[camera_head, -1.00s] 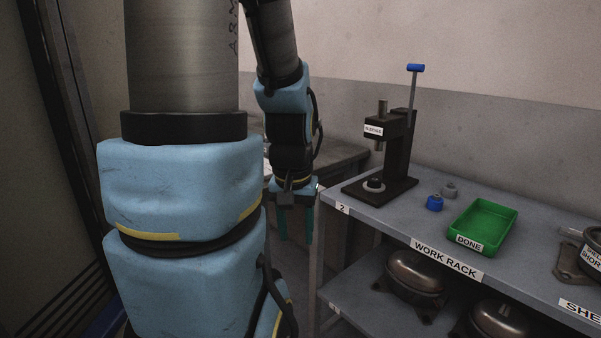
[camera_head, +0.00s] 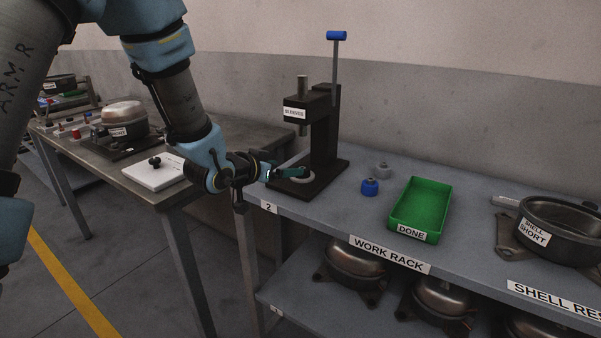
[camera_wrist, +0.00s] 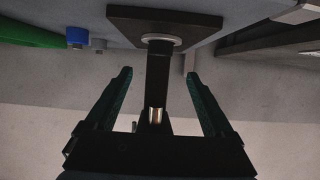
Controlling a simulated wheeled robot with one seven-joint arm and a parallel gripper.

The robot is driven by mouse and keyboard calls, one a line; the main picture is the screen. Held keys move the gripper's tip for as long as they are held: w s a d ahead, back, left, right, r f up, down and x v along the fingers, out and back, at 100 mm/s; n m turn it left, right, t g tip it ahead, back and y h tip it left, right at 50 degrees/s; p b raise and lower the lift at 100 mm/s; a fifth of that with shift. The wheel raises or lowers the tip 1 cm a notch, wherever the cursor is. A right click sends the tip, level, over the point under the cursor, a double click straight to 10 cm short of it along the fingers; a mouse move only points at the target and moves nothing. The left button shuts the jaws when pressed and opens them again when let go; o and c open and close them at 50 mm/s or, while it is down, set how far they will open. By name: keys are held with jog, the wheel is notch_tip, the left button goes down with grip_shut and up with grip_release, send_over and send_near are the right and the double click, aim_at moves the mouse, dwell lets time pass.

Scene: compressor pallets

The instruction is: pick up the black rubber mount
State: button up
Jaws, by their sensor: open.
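A small dark piece, which looks like the black rubber mount, sat on a pale ring on the press base in the earlier head view. Now my gripper (camera_head: 299,172) covers that spot, and only the pale ring (camera_head: 306,180) shows beside the fingers. In the wrist view, which looks upside down, my gripper (camera_wrist: 160,73) is open with nothing visibly held. The ring (camera_wrist: 162,37) lies beyond the fingertips, roughly centred between them. Dark material over the ring blends with the black press column, so I cannot tell the mount's outline.
The black press (camera_head: 322,130) stands close behind my fingers. Blue (camera_head: 369,187) and grey (camera_head: 381,170) pieces and a green DONE tray (camera_head: 420,209) are to its right. A white block (camera_head: 152,176) bearing a black knob lies on the left table. A labelled pot (camera_head: 560,228) stands far right.

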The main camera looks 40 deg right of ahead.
aim_at(303, 167)
jog(key=p+x, duration=0.1)
jog(key=x, duration=0.4)
jog(key=shift+s+d, duration=0.1)
jog(key=shift+p+x, duration=1.2)
jog(key=shift+x, duration=1.4)
jog(key=shift+c, duration=0.3)
grip_shut()
